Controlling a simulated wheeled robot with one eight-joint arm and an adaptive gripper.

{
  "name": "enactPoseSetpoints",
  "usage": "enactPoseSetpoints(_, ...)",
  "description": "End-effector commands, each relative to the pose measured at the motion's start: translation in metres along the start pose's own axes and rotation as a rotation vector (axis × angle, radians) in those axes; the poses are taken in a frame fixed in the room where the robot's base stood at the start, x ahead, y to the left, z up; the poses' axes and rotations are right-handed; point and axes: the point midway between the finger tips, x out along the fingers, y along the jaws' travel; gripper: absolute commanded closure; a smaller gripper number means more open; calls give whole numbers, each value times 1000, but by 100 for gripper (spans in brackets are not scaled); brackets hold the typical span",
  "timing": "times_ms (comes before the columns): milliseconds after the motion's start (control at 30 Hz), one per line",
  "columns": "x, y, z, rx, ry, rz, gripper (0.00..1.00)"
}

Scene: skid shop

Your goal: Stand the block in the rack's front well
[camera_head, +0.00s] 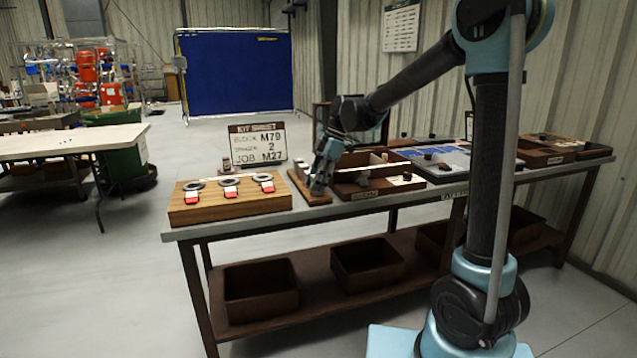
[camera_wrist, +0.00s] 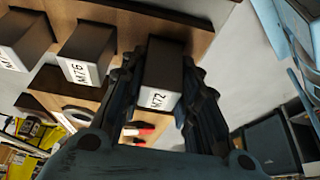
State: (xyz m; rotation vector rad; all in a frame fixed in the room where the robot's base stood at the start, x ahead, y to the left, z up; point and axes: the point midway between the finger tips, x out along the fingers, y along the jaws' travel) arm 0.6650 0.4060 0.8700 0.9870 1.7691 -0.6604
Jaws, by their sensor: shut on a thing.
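My gripper (camera_wrist: 153,88) is shut on a dark grey block (camera_wrist: 163,72) whose white label seems to read M72. The fingers lie along both sides of the block. In the head view my gripper (camera_head: 319,186) is low over the narrow wooden rack (camera_head: 299,183), and the block cannot be made out there. The rack's wood also shows in the wrist view (camera_wrist: 118,72). Two more dark labelled blocks stand to the left, one seeming to read M76 (camera_wrist: 88,48), the other (camera_wrist: 25,38) partly cut off. I cannot tell whether the held block touches the rack.
A sign (camera_head: 258,144) reads block M79, spanner 2, job M27. A wooden board (camera_head: 230,209) with several rings and red-white tags lies to the left. A divided brown tray (camera_head: 360,189) is close on the right. Beyond it is a blue-grey panel (camera_head: 440,160).

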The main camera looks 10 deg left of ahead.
Motion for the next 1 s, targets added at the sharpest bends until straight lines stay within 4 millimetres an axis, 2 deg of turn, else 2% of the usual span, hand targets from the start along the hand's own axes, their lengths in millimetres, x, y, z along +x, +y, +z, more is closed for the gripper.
enactPoseSetpoints(833, 10, 0, 4, 0, 0, 0, 100)
enactPoseSetpoints(867, 10, 0, 4, 0, 0, 0, 66)
enactPoseSetpoints(933, 9, 0, 4, 0, 0, 0, 50)
enactPoseSetpoints(1000, 9, 0, 4, 0, 0, 0, 47)
